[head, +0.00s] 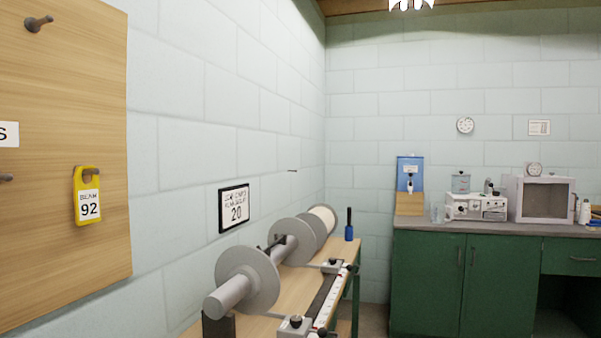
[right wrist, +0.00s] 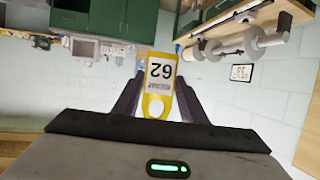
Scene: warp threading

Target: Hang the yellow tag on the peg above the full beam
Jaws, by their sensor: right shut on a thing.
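My right gripper (right wrist: 159,92) is shut on a yellow tag (right wrist: 154,110). The held tag appears upside down in the right wrist view, with a white label and a hole. It touches nothing else that I can see. Another yellow tag (head: 87,215), marked BEAM 92, hangs on the wooden board at left in the head view. A beam end with a cream face (head: 322,217) shows farther back. I cannot tell for certain which beam is full. Neither gripper shows in the head view.
The wooden board (head: 70,120) has a bare peg (head: 38,23) at top. A framed sign (head: 234,207) reading 20 hangs on the wall. A bench (head: 349,252) carries the beams and a blue-based tool (head: 349,232). Green cabinets (head: 430,280) stand at the back right.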

